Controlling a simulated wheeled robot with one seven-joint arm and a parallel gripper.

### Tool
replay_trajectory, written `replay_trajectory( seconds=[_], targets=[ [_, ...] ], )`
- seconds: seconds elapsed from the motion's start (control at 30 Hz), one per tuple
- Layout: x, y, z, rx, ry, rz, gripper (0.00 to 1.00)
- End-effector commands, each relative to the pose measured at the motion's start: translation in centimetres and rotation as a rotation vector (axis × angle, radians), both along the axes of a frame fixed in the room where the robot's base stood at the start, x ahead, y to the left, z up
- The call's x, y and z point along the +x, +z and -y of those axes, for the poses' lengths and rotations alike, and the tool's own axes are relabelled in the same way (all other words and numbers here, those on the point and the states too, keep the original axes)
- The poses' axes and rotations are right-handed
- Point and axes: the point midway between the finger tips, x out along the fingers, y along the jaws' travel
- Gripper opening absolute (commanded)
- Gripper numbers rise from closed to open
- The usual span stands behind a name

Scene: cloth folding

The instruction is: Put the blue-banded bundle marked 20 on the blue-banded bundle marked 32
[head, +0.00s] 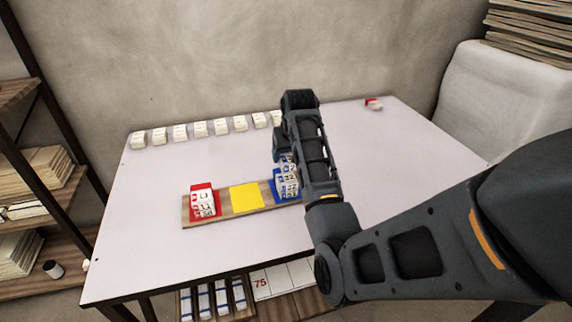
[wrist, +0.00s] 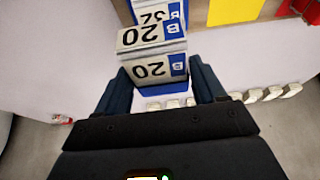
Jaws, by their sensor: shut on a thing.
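The blue-banded bundle marked 20 (wrist: 150,68) is between the fingers of my gripper (wrist: 160,78), which is shut on it. The blue-banded bundle marked 32 (wrist: 152,14) shows just beyond it in the wrist view, partly hidden behind it. In the head view my gripper (head: 283,158) is at the right end of the wooden board, with the bundle marked 20 (head: 286,164) above the bundle marked 32 (head: 291,188). My arm hides part of both, and I cannot tell whether they touch.
The wooden board (head: 222,218) also has a bare yellow square (head: 246,197) and red-banded bundles (head: 204,203). Several white bundles (head: 200,129) line the table's back edge. A small red-and-white bundle (head: 373,104) lies at the back right. The table's left front is clear.

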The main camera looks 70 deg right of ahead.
Motion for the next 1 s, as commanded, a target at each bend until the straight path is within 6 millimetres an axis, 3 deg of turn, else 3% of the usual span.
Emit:
replay_trajectory(
  seconds=[0.17,0.43,0.87,0.9,1.0],
  targets=[
    [0.8,-0.8,-0.2,0.0,0.0,-0.001,0.39],
    [0.7,-4.2,-0.3,0.0,0.0,-0.001,0.39],
    [0.7,-4.8,-0.3,0.0,0.0,0.0,0.39],
    [0.7,-4.8,-0.2,-0.001,0.0,0.001,0.72],
    [0.7,-4.8,-0.2,-0.001,0.0,-0.001,0.82]
  ],
)
